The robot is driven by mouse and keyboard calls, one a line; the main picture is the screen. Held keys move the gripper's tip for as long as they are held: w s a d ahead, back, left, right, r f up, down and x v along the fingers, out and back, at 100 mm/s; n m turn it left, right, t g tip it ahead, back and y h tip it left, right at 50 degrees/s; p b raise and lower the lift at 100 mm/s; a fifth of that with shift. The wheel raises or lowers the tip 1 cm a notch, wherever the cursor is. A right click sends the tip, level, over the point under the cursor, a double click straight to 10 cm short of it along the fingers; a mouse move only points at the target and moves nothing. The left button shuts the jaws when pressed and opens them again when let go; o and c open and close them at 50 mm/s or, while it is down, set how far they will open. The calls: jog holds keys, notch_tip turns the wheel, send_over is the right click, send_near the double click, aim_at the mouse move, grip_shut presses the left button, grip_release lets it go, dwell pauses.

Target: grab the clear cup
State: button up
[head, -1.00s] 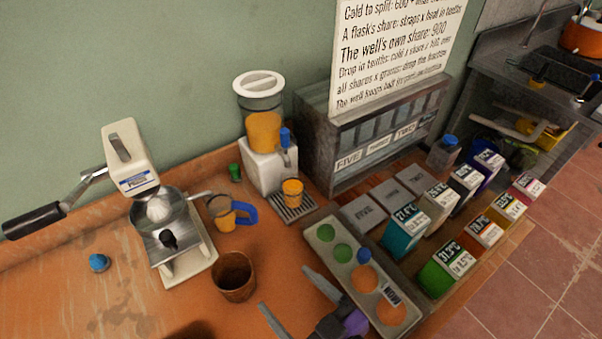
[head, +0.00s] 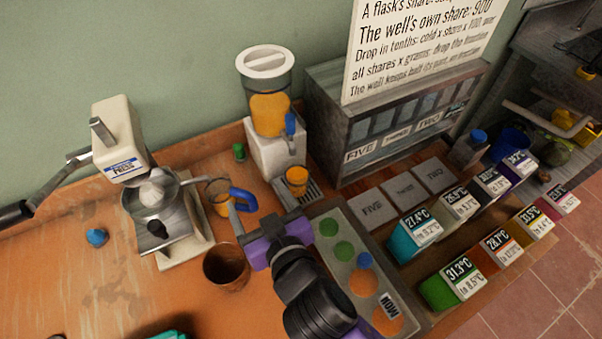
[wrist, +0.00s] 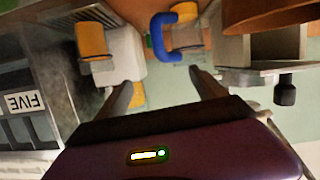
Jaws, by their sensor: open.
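A clear cup (head: 219,194) with orange juice and a blue handle (head: 243,200) stands on the counter between the press and the juice dispenser. It also shows at the top middle of the wrist view (wrist: 184,38), handle towards my gripper. A second small clear cup (head: 297,178) of juice, without a visible handle, stands on the dispenser's drip tray; it shows left in the wrist view (wrist: 92,40). My gripper (head: 255,194) is open and empty, its fingers pointing towards the blue-handled cup, apart from it in the wrist view (wrist: 163,78).
A brown cup (head: 227,268) stands close at left of my gripper. The white press (head: 120,140) is further left, the juice dispenser (head: 275,155) behind. A grey tray with coloured discs (head: 343,251) lies right. Labelled cartons (head: 414,234) stand further right.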

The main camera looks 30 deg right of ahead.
jog(key=w+r+m+h, duration=0.2)
jog(key=w, duration=0.1)
jog(key=m+g+h, duration=0.4)
jog(key=m+h, duration=0.1)
send_near(298, 165)
jog(key=p+x, duration=0.2)
jog(key=x, duration=0.4)
jog(key=shift+w+d, duration=0.15)
jog(key=shift+w+d+f, duration=0.2)
jog(key=shift+w+f, duration=0.1)
jog(key=shift+f, duration=0.05)
grip_shut()
jog(key=shift+r+p, duration=0.1)
jog(key=shift+p, duration=0.2)
